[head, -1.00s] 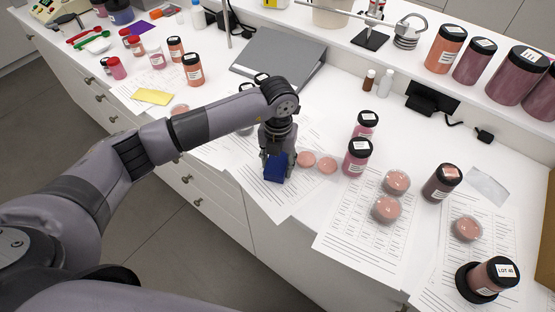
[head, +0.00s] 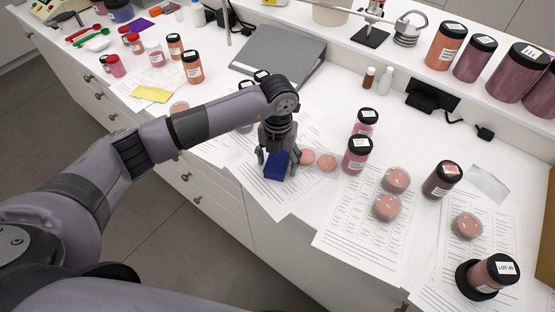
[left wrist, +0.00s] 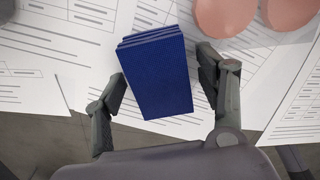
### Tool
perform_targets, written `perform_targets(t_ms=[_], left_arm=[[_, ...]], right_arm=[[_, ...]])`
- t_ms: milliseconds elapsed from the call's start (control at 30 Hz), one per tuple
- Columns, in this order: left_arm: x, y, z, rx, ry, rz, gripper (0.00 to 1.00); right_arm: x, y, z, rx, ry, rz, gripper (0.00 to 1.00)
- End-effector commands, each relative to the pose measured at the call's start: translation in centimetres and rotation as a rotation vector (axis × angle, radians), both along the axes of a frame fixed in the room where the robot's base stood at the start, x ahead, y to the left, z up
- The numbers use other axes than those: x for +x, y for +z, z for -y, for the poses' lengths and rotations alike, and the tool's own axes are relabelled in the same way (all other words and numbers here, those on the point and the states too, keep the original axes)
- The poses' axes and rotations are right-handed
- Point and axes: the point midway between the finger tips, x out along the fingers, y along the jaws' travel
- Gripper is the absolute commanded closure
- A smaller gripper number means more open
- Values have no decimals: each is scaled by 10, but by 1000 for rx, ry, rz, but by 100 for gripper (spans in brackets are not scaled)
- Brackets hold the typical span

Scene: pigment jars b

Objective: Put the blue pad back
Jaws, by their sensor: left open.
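The blue pad (head: 276,168) rests on printed paper near the counter's front edge. In the left wrist view the blue pad (left wrist: 158,75) shows as a dark blue block with layered edges at its far end. My left gripper (head: 277,158) points down over it. Its fingers are spread on both sides of the pad, with gaps between fingers and pad in the left wrist view (left wrist: 160,84), so it is open and holds nothing. My right gripper is not in view.
Two pink discs (head: 327,162) lie just right of the pad. Two dark-lidded jars (head: 357,156) stand further right. A grey binder (head: 290,55) lies behind the gripper.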

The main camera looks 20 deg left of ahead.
Motion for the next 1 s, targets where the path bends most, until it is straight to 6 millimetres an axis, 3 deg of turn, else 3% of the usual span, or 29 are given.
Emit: perform_targets(t_ms=[167,600,800,1000], left_arm=[[2,14,0,-1,1,5,35],[2,103,1,0,0,4,35],[1,121,1,0,0,1,35],[0,123,1,-1,0,0,35]], right_arm=[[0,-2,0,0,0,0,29],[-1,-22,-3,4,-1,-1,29],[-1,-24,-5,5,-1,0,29],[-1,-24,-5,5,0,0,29]])
